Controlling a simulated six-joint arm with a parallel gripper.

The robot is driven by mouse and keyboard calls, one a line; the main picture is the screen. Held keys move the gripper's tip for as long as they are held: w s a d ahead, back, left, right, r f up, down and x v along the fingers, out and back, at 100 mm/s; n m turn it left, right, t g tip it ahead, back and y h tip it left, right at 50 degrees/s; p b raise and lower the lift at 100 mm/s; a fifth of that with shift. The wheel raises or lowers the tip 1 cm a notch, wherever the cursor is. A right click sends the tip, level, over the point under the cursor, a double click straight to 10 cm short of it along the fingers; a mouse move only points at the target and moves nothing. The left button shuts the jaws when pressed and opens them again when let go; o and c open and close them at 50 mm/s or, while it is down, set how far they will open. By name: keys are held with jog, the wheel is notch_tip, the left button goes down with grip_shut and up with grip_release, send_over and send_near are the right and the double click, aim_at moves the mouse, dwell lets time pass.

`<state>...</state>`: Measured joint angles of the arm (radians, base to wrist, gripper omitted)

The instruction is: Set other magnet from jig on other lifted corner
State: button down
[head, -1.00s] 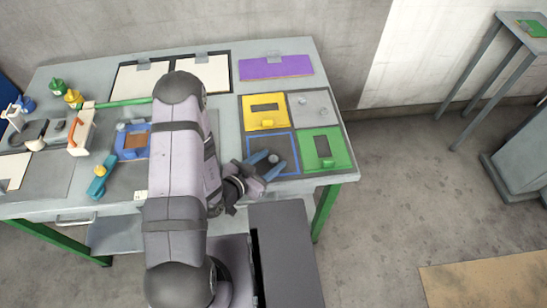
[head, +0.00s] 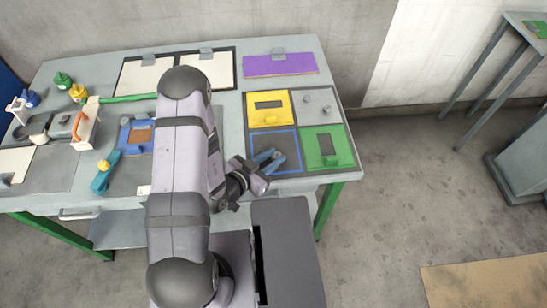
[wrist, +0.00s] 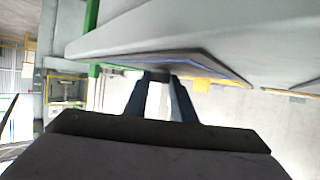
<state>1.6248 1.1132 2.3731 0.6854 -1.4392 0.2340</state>
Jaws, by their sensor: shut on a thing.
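My gripper (head: 272,162) has blue fingers and is low over the blue-outlined dark square at the table's front right. It is shut on a small grey piece, which I take for the magnet; it shows between the fingertips in the wrist view (wrist: 158,76). In the head view the fingers largely hide it. Whether it still touches the square is unclear. The blue-outlined square (head: 290,138) is part of a dark four-part panel. I cannot pick out a lifted corner.
A yellow plate (head: 267,117) and a green plate (head: 335,156) lie beside the square. A purple sheet (head: 265,66) and white sheets (head: 140,77) with grey clips lie at the back. A blue frame (head: 139,134) and small coloured objects stand on the left, beyond my arm.

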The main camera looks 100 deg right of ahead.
notch_tip(320, 180, up, 10)
jog(key=p, duration=0.1)
jog(key=shift+f, duration=0.15)
dwell(0.5)
